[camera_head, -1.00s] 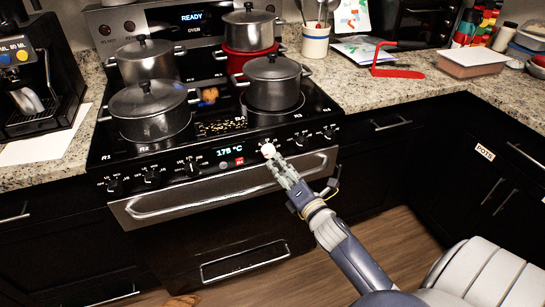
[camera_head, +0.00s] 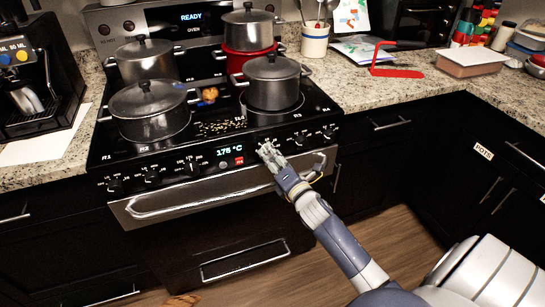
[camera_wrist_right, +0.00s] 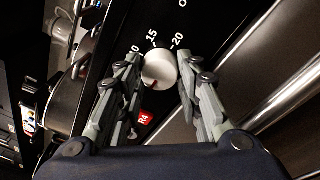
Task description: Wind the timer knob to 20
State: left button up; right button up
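The timer knob (camera_wrist_right: 160,70) is a round, pale knob on the black stove front, with a small dark red mark near its lower edge. The numbers 15 and 20 are printed above it in the right wrist view, and another number is partly hidden by a finger. My right gripper (camera_wrist_right: 160,64) has its fingers apart, one on each side of the knob, with their tips very close to it. Firm contact cannot be made out. In the head view my right gripper (camera_head: 267,152) covers the knob. My left gripper is out of view.
The stove display (camera_head: 230,151) reads 175 °C. Other black knobs (camera_head: 152,177) line the panel, and the oven handle (camera_head: 200,200) runs just below. Lidded pots (camera_head: 149,108) stand on the hob. The floor (camera_head: 390,232) to the right is clear.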

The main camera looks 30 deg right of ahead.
jog(key=shift+m, duration=0.3)
jog(key=m, duration=0.4)
jog(key=shift+f+t, duration=0.1)
jog(key=shift+t, duration=0.2)
jog(key=m, duration=0.5)
jog(key=shift+h, duration=0.4)
jog(key=m+h+p, duration=0.1)
jog(key=m+p, duration=0.1)
jog(key=m, duration=0.6)
jog(key=m+h+p, duration=0.1)
jog(key=m+p, duration=0.1)
jog(key=m, duration=0.6)
jog(key=m+g+h+p, duration=0.1)
jog(key=m+p, duration=0.1)
jog(key=m, duration=0.6)
jog(key=shift+a+p, duration=0.3)
jog(key=shift+p, duration=0.05)
jog(key=shift+m+p, duration=0.55)
jog(key=shift+m, duration=1.95)
